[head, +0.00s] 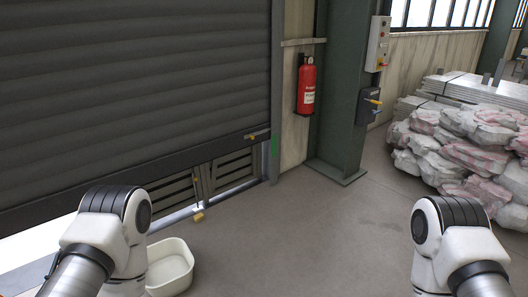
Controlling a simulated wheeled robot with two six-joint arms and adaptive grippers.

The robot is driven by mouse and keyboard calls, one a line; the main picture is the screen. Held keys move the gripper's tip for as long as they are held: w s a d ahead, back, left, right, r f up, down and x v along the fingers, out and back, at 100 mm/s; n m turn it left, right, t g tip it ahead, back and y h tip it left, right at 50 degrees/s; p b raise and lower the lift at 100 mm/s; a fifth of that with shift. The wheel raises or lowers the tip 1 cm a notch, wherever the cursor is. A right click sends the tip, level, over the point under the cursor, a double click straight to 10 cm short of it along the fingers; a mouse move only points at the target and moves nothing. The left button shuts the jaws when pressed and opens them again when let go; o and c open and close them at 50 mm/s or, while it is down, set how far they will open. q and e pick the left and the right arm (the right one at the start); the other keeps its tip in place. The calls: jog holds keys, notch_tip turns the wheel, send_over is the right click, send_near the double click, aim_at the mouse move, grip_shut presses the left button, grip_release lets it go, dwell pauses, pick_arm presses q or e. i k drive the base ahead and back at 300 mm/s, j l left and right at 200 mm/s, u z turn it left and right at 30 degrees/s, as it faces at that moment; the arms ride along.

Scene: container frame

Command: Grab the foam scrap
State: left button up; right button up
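A small tan-yellow block (198,217), which looks like the foam scrap, lies low at the door's threshold, by the bottom rail under the part-raised shutter. It is small in the head view, so its exact shape is hard to tell. My left and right arms show at the lower left and lower right. Neither gripper is in view, and nothing is seen touching the block.
A white open bin (177,287) stands on the floor beside my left arm, partly hidden by it. The dark roller shutter (130,90) hangs part-raised above slatted panels (232,168). A green column (343,90), fire extinguisher (306,84) and piled sacks (465,150) stand beyond. The middle floor is clear.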

aim_at(197, 218)
jog(key=i+l+u, duration=0.15)
jog(key=i+u, duration=0.15)
jog(key=i, duration=0.25)
jog(key=i+l+u, duration=0.35)
jog(key=i, duration=0.2)
jog(key=i+l+u, duration=0.3)
jog(key=i, duration=0.2)
jog(key=i+l+u, duration=0.1)
jog(key=i+l, duration=0.55)
jog(key=l, duration=0.15)
jog(key=i+l+u, duration=0.15)
jog(key=i+l, duration=0.45)
jog(key=l, duration=0.25)
jog(key=i+l+u, duration=0.15)
jog(key=i+l, duration=0.15)
jog(key=l, duration=0.15)
jog(key=i+l, duration=0.25)
jog(key=l, duration=0.2)
jog(key=i+l+u, duration=0.15)
jog(key=l, duration=0.35)
jog(key=i+l, duration=0.35)
jog(key=l, duration=0.15)
jog(key=u, duration=0.05)
